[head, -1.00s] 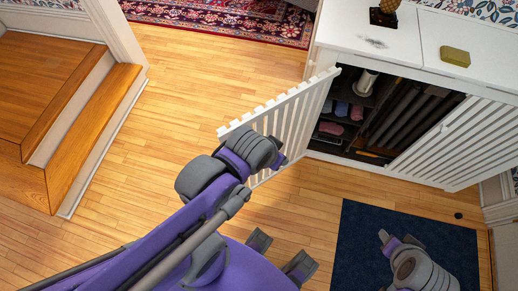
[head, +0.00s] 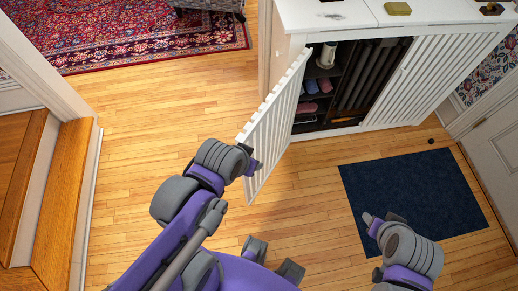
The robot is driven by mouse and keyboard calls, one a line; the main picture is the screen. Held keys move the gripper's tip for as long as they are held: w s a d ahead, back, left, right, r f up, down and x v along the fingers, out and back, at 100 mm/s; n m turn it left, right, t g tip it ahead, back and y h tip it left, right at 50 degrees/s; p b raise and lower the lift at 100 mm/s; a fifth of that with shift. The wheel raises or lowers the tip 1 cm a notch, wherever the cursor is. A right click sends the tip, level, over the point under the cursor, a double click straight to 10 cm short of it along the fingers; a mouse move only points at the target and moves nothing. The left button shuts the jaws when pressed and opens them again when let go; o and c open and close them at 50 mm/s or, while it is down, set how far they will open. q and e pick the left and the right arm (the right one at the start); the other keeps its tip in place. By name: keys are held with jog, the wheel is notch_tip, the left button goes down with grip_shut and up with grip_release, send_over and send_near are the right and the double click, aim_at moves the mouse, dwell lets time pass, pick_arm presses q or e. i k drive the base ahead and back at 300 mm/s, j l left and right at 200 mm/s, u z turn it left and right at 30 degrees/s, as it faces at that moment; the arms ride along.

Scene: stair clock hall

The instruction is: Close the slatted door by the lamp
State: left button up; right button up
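The left slatted door (head: 275,122) of the white cabinet stands swung out, well open, its free edge towards me. My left gripper (head: 251,160) is at that free edge, overlapping the slats. Its fingers are partly hidden, and I cannot tell whether they grip the door or only touch it. The right slatted door (head: 436,78) lies across the right part of the cabinet front. My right gripper (head: 376,220) is over the dark blue mat, away from both doors, with nothing visible in it. No lamp can be made out clearly now.
The cabinet top (head: 350,12) carries a small olive box (head: 397,8). The blue mat (head: 420,192) lies in front. Wooden steps (head: 62,190) rise at left, a patterned rug (head: 120,35) lies behind. Wood floor between is clear.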

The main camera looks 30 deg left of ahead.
aim_at(269, 133)
jog(key=k+j+z, duration=0.15)
jog(key=j, duration=0.2)
jog(key=j+z, duration=0.15)
jog(key=j, duration=0.15)
jog(key=k+j+z, duration=0.1)
jog(key=j+z, duration=0.15)
jog(key=j, duration=0.45)
jog(key=j+z, duration=0.2)
jog(key=j, duration=0.95)
jog(key=k+j, duration=0.1)
jog(key=j, duration=0.6)
